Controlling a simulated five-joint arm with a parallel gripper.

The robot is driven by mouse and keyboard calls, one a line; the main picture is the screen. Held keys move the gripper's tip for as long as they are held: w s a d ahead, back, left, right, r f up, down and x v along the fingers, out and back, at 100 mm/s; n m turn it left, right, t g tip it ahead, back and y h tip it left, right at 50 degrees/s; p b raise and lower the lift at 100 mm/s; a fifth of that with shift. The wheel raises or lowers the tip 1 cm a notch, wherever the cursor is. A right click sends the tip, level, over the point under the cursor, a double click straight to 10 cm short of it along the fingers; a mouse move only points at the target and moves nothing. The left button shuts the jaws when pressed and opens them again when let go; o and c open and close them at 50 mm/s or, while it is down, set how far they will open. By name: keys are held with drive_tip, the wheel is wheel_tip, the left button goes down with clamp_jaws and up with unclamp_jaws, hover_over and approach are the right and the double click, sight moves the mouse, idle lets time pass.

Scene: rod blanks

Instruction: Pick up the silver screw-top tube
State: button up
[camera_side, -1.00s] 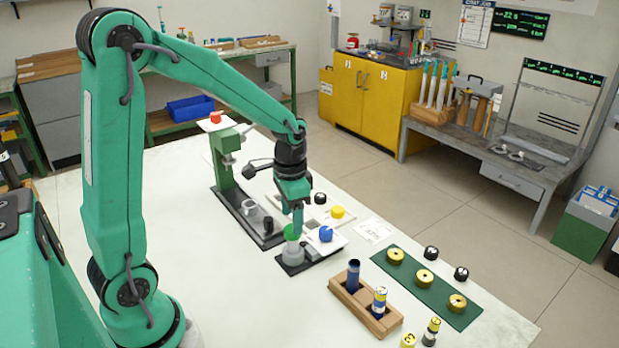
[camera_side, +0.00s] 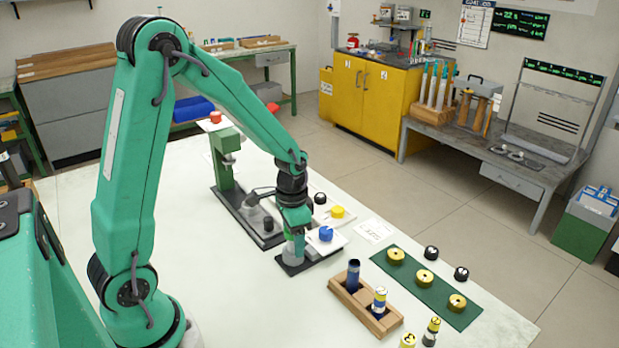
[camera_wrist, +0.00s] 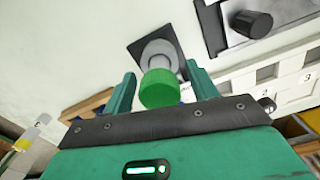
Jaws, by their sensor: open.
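A grey-silver tube (camera_side: 292,250) with a green cap stands upright on a small black plate (camera_side: 285,266). In the side view its cap is mostly hidden by my gripper (camera_side: 294,226), which is directly over its top. In the wrist view the green cap (camera_wrist: 160,89) and the grey body (camera_wrist: 159,54) show between my two fingers (camera_wrist: 161,80). My gripper is open, with a gap on each side of the cap. I cannot tell how far down the fingers reach along the tube.
A blue cap (camera_side: 326,234) sits on a white tray close right of the tube. A green press (camera_side: 225,170) stands behind on a dark base. A wooden rack (camera_side: 345,301) with two tubes and a green mat (camera_side: 408,271) with brass rings lie to the right. The front-left table is clear.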

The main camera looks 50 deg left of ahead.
drive_tip(key=shift+f, duration=0.1)
idle(0.4)
drive_tip(key=c, duration=1.1)
wheel_tip(320, 180, up, 2)
wheel_tip(320, 180, up, 2)
drive_tip(key=shift+r, duration=0.15)
drive_tip(key=s+d+r, duration=0.1)
drive_tip(key=d+r, duration=0.1)
drive_tip(key=d, duration=0.1)
drive_tip(key=s+d+r, duration=0.2)
drive_tip(key=d, duration=0.2)
drive_tip(key=s+d+r, duration=0.1)
drive_tip(key=d+r, duration=0.1)
drive_tip(key=d, duration=0.2)
drive_tip(key=shift+s+r, duration=0.15)
drive_tip(key=shift+r, duration=0.25)
